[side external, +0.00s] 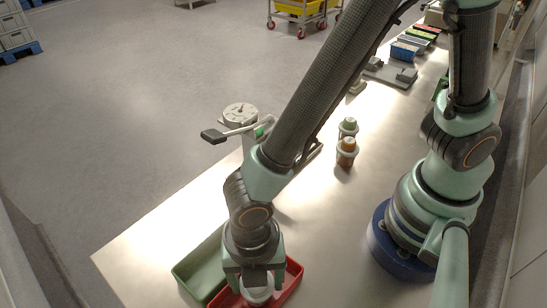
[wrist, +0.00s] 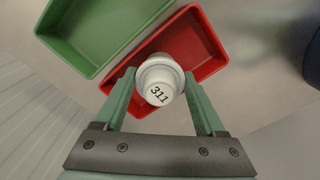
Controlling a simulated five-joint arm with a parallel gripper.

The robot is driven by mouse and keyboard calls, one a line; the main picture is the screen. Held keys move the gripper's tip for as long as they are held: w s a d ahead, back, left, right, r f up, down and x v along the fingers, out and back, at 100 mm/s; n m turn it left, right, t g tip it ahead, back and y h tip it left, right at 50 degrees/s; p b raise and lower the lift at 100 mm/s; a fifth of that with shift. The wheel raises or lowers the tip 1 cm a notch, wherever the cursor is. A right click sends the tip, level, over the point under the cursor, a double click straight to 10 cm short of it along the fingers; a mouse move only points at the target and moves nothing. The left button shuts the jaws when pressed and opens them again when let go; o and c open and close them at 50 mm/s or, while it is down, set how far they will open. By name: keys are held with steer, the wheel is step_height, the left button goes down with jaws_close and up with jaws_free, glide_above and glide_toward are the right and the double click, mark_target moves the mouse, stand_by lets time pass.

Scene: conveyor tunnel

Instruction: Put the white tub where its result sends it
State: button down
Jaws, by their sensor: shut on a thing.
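The white tub (wrist: 160,80) has a round lid marked "311" in the wrist view. My gripper (wrist: 160,74) is shut on it, with one green finger on each side. In the side external view the tub (side external: 258,294) hangs under my gripper (side external: 255,283) at the front of the table, over the red tray (side external: 293,277). The red tray also shows beneath the tub in the wrist view (wrist: 203,37). The green tray (side external: 193,268) lies beside it on the left, and it shows at upper left in the wrist view (wrist: 68,62). Whether the tub touches the tray floor is unclear.
A round dial device (side external: 240,113) with a black-handled lever (side external: 213,136) stands at the table's left edge. A brown jar (side external: 346,153) and a green-topped jar (side external: 348,127) stand mid-table. A blue bin (side external: 403,52) is farther back.

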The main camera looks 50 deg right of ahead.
steer(key=shift+f, duration=0.1)
steer(key=shift+c, duration=1.2)
jaws_free()
steer(key=shift+f, duration=0.1)
step_height(320, 180, up, 12)
steer(key=shift+r, duration=0.1)
steer(key=w+d+r+m+t+y, duration=0.1)
steer(key=w+d+r+m, duration=0.2)
steer(key=w+d+m, duration=0.25)
steer(key=w+d+r+m+t, duration=0.1)
steer(key=w+d+r+m, duration=0.25)
steer(key=d+m, duration=0.35)
steer(key=w+d+r+m+t, duration=0.1)
steer(key=d+m, duration=0.6)
steer(key=w+d+r+m+t+h, duration=0.1)
steer(key=d+r+m+t, duration=0.1)
steer(key=d+m, duration=0.5)
steer(key=shift+w+d+r+t, duration=0.2)
steer(key=shift+w+d+t, duration=0.1)
steer(key=shift+d, duration=0.25)
